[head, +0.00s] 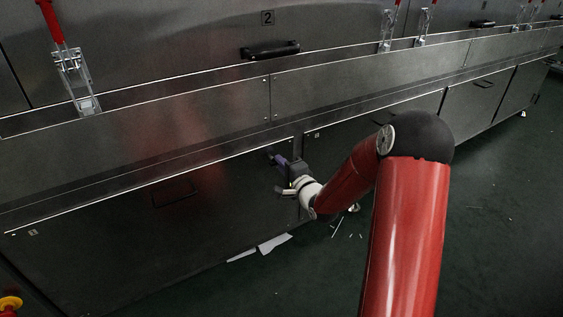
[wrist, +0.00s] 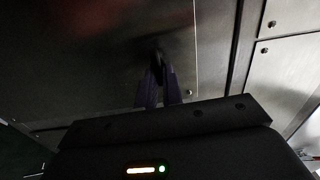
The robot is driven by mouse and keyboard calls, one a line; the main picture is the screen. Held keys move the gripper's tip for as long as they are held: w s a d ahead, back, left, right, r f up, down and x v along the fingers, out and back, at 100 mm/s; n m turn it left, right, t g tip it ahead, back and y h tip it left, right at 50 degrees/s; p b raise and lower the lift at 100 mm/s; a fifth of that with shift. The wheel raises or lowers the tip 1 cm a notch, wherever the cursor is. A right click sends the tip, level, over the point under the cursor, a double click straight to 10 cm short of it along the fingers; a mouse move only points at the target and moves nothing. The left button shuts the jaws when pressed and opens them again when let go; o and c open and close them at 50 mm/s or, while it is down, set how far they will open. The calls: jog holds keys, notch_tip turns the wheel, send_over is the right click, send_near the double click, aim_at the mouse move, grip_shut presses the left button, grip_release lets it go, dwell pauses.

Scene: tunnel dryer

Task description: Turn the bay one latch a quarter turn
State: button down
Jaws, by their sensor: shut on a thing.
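My gripper (head: 276,158) is at the upper right edge of the lower metal door marked 1 (head: 100,225) in the head view. In the wrist view my gripper (wrist: 158,80) has its two dark fingers close together, shut on a small dark latch (wrist: 157,58) on the door face. The latch's turn angle is hard to tell, since the fingers hide most of it and the picture is dark. In the head view the latch is hidden by the gripper.
A recessed handle (head: 174,191) is on the same door. A black handle (head: 270,50) and red toggle clamps (head: 70,60) are on the upper panels. Paper scraps (head: 273,243) lie on the green floor (head: 480,210), which is open at right. A red-yellow button (head: 10,304) is at lower left.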

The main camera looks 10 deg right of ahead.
dwell(0.4)
jog(key=c, duration=1.5)
grip_release()
jog(key=shift+c, duration=0.2)
jog(key=v, duration=0.7)
jog(key=shift+s+d, duration=0.15)
jog(key=shift+s, duration=0.2)
